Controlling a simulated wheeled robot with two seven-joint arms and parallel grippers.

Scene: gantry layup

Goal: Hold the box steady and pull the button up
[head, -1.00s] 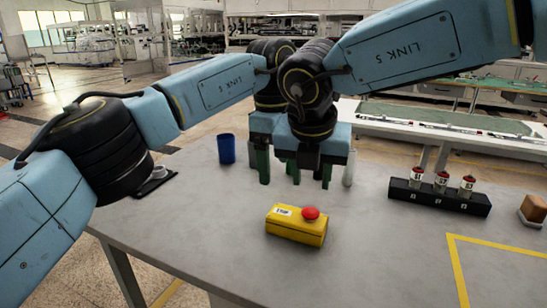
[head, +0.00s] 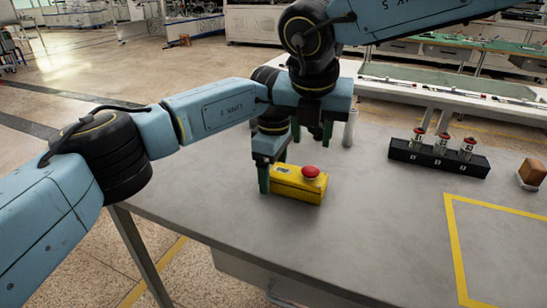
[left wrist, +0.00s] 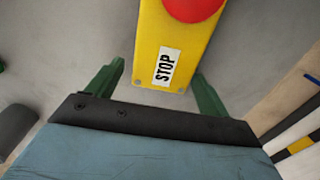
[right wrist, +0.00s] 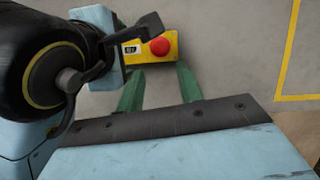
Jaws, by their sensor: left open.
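The yellow box (head: 290,190) with its red mushroom button (head: 311,171) lies on the grey table. My left gripper (head: 272,174) is low at the box's left end. In the left wrist view the box (left wrist: 174,35) lies between its spread fingers, with gaps visible on both sides and the STOP label facing the camera. My right gripper (head: 318,131) is above and behind the box. In the right wrist view its fingers (right wrist: 160,80) are apart and empty, with the red button (right wrist: 160,47) beyond them.
A brown block (head: 531,174) sits at the far right edge, and a pale cylinder (head: 350,128) behind the box. Yellow tape (head: 455,245) marks the right front. The table front is clear.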

